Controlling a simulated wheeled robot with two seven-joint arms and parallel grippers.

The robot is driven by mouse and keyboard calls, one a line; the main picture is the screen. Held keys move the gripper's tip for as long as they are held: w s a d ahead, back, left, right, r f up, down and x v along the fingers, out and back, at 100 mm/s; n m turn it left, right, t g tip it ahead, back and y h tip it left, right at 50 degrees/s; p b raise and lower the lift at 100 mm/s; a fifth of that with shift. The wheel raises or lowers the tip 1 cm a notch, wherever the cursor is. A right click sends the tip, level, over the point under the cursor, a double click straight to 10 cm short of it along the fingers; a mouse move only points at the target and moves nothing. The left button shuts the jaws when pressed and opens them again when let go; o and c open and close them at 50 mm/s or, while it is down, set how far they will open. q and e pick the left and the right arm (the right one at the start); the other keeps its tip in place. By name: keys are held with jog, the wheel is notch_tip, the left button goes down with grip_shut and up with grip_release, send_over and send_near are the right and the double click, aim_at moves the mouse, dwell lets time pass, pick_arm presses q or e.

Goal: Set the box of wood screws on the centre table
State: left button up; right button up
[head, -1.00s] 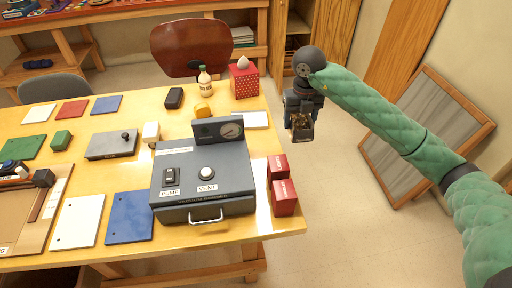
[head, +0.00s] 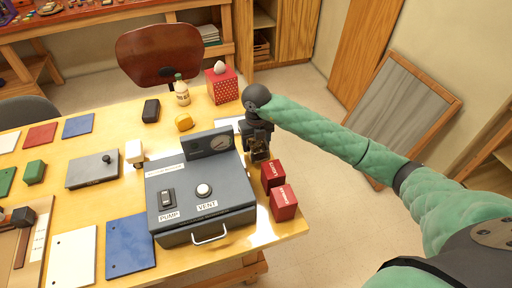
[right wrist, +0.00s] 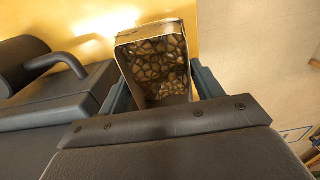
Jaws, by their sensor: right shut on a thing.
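My right gripper (head: 259,152) is shut on a small open-topped box of wood screws (right wrist: 155,62). The box has a pale rim and is full of brownish pieces. In the right wrist view its sides sit between the two blue-grey fingers. In the head view, the gripper and box are at the right edge of the yellow wooden table (head: 130,194), close beside the dark grey pump-and-vent case (head: 200,190) and just behind two red boxes. I cannot tell whether the box touches the tabletop. My left gripper is out of view.
Two red boxes (head: 284,202) stand at the table's right edge. A red dotted box (head: 222,87), a bottle (head: 182,92) and a yellow object (head: 184,122) stand farther back. Flat cards and a grey plate (head: 92,170) cover much of the left. Open floor lies right.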

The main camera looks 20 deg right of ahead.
aim_at(257, 151)
jog(key=shift+s+d+f+p, duration=0.15)
jog(key=shift+f+p, duration=0.15)
jog(key=shift+f, duration=0.2)
notch_tip(257, 151, down, 2)
jog(key=shift+f+p, duration=0.15)
jog(key=shift+p, duration=0.3)
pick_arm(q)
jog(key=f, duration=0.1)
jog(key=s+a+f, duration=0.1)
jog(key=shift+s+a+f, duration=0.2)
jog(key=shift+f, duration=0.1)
pick_arm(e)
jog(key=shift+f, duration=0.15)
jog(key=shift+f, duration=0.1)
jog(key=o, duration=1.4)
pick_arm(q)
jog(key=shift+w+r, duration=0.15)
